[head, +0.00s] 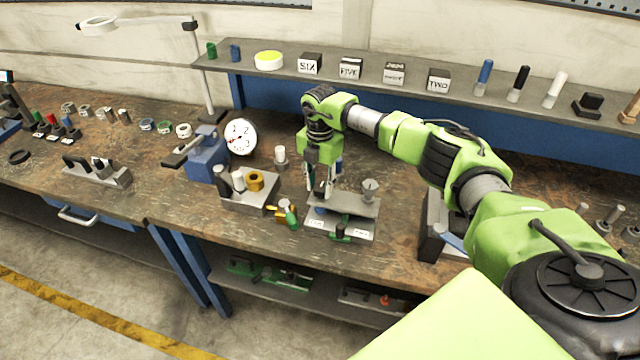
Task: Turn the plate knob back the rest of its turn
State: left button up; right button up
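My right gripper (319,192) points down over the left end of a grey metal plate (350,206) on the bench. Its two thin fingers reach to the plate's level. It is too small to tell whether they are open or closed on something. A small blue part (320,211) shows just below the fingertips; I cannot tell whether it is the plate knob. A grey round knob-like piece (369,187) stands upright on the plate's right end. White labels (361,233) and a green and black part (340,232) show on the base's front. My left gripper is not in view.
A metal block with a brass ring (255,180) and a brass-and-green piece (287,216) stand close left. A dial gauge (241,137) and blue vise (207,158) are farther left. A dark stand (437,228) is to the right. A shelf (420,88) runs behind.

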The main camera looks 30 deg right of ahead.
jog(key=shift+c, duration=1.4)
